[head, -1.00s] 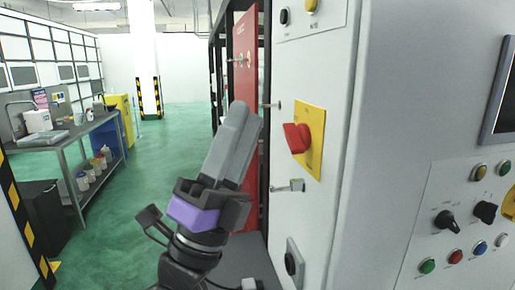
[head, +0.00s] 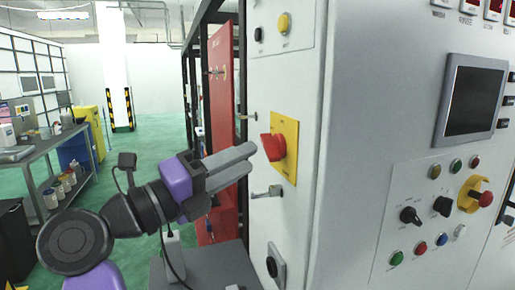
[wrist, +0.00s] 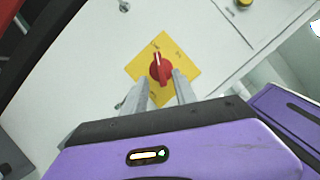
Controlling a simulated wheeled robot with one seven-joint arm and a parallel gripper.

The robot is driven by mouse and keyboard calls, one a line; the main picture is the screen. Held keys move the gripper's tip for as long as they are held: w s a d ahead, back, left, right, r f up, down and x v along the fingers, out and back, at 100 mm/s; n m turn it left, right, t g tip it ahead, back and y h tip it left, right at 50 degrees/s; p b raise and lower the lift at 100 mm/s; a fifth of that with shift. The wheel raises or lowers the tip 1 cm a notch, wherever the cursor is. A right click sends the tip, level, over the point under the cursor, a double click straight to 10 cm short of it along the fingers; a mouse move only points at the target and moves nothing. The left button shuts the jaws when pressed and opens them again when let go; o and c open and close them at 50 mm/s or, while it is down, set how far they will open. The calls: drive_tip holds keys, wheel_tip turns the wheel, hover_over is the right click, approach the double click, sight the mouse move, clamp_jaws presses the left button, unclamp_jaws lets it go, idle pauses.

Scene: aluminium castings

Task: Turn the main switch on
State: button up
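The main switch is a red rotary knob (head: 273,147) on a yellow plate (head: 289,150), on the side face of a light grey cabinet (head: 300,60). In the wrist view the red knob (wrist: 161,68) sits on its yellow plate (wrist: 180,55), beyond the fingertips. My gripper (head: 252,158) points at the knob from the left, its tips just short of it in the head view. In the wrist view my gripper (wrist: 158,82) has its two fingers apart, with the knob showing between and ahead of them. I see nothing held; contact with the knob is not visible.
A metal latch (head: 266,192) sticks out below the plate, and a black socket (head: 273,266) is lower down. A red panel (head: 222,110) stands behind my gripper. The cabinet's front has a screen (head: 472,101) and several buttons.

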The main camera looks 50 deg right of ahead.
sight(265, 149)
drive_tip(key=shift+p+x, duration=0.5)
drive_tip(key=shift+x, duration=1.7)
drive_tip(key=shift+c, duration=0.2)
clamp_jaws()
